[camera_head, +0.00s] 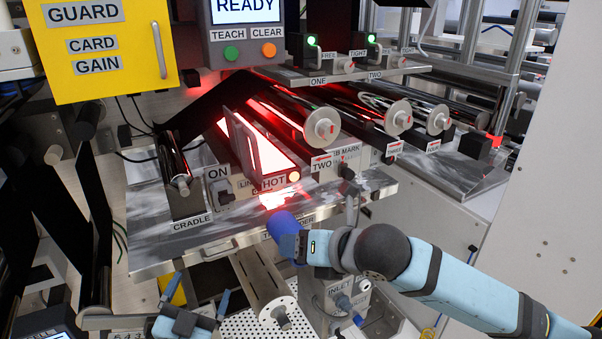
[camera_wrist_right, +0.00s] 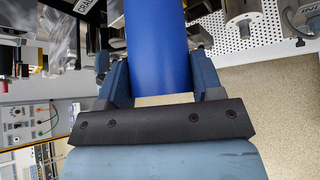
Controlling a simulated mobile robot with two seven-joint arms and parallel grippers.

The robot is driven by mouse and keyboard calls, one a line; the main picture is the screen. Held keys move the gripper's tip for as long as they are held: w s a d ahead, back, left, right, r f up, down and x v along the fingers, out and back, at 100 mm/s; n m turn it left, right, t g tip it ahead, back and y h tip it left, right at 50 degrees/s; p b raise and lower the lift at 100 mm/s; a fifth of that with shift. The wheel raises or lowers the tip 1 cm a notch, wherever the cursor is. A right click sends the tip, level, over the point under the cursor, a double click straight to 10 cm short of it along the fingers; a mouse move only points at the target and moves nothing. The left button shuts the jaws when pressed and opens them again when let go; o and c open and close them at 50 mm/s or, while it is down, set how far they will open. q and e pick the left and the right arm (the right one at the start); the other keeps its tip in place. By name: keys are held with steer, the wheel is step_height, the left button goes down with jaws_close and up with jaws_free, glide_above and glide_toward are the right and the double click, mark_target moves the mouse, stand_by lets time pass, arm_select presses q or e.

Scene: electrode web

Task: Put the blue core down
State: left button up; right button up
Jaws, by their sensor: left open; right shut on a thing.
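The blue core (camera_head: 283,224) is a blue cylinder just in front of the metal shelf's front edge. My right gripper (camera_head: 298,245) is shut on it. In the right wrist view the blue core (camera_wrist_right: 157,50) stands between the two fingers of the right gripper (camera_wrist_right: 160,75), and its far end runs out of the picture. I cannot tell whether the core touches anything below or behind it. My left gripper (camera_head: 196,297) is at the lower left, open and empty, with its blue fingers spread.
Several dark rollers lie behind, near a grey roller end (camera_head: 322,129). A white perforated panel (camera_head: 238,327) lies below. A yellow guard (camera_head: 110,75) hangs at upper left.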

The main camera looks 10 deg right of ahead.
arm_select(q)
steer(key=w+d+r+m+g+h, duration=0.1)
steer(key=d+r+m+g+h, duration=0.3)
steer(key=d+r+m+h, duration=0.45)
steer(key=w+d+r+m+g+h, duration=0.1)
steer(key=d+r+m+g+h, duration=0.2)
steer(key=r+m+h, duration=0.65)
steer(key=s+d+r+m+g+y, duration=0.35)
steer(key=d+m+g+y, duration=0.35)
steer(key=g, duration=0.4)
steer(key=s+d+r+m+g+y, duration=0.3)
steer(key=d+r+m+g+y, duration=0.25)
steer(key=d+g, duration=0.5)
steer(key=n+t+y, duration=0.7)
steer(key=t+y, duration=0.1)
steer(key=y, duration=0.7)
glide_toward(292, 220)
arm_select(e)
steer(key=shift+w, duration=0.1)
arm_select(q)
steer(key=f, duration=0.4)
steer(key=a+f, duration=0.1)
steer(key=f, duration=0.3)
steer(key=a+f, duration=0.1)
steer(key=f, duration=0.3)
steer(key=shift+s+f, duration=0.1)
steer(key=shift+s, duration=0.1)
